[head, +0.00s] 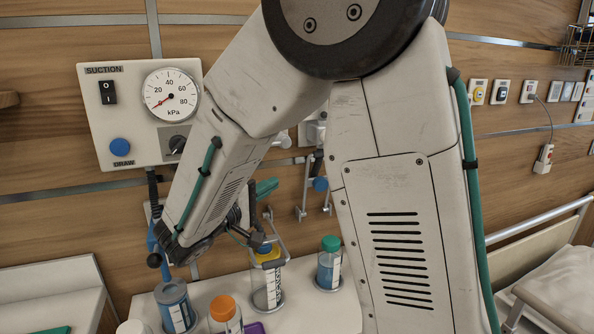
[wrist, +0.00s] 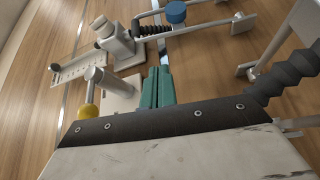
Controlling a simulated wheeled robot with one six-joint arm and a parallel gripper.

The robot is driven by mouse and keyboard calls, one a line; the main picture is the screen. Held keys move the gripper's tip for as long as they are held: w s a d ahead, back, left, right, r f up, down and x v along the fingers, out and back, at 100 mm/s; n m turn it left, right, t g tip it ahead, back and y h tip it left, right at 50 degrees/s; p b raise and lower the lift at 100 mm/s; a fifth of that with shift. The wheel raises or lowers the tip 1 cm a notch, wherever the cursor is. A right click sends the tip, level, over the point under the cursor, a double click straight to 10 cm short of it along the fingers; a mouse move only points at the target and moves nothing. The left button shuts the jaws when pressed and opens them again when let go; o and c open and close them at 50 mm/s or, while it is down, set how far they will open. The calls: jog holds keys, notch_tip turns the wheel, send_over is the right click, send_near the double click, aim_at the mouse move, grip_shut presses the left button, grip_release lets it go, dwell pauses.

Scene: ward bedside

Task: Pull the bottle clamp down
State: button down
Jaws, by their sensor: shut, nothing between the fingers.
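My gripper (head: 266,187) shows its green fingers beside the forearm in the head view. In the wrist view the green fingers (wrist: 157,88) are pressed together with nothing between them, in front of the wall fittings. A grey wire clamp (head: 284,245) stands over the yellow-lidded bottle (head: 268,288), right of and below my gripper. Another wire clamp (head: 301,205) with a blue knob hangs on the wall behind; the blue knob (wrist: 176,12) shows in the wrist view. My arm hides part of this area, and I cannot tell whether the fingers touch a clamp.
A blue bottle (head: 175,306), an orange-lidded bottle (head: 226,316) and a green-lidded bottle (head: 329,265) stand on the white surface (head: 320,315). The suction panel (head: 98,103) is on the wall at left. A bed rail (head: 540,221) is at right.

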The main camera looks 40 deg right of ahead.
aim_at(319, 186)
jog(key=shift+d, duration=0.1)
jog(key=x, duration=1)
jog(key=shift+s, duration=0.15)
dwell(0.3)
jog(key=shift+s+a+f, duration=0.1)
jog(key=shift+s+a, duration=0.15)
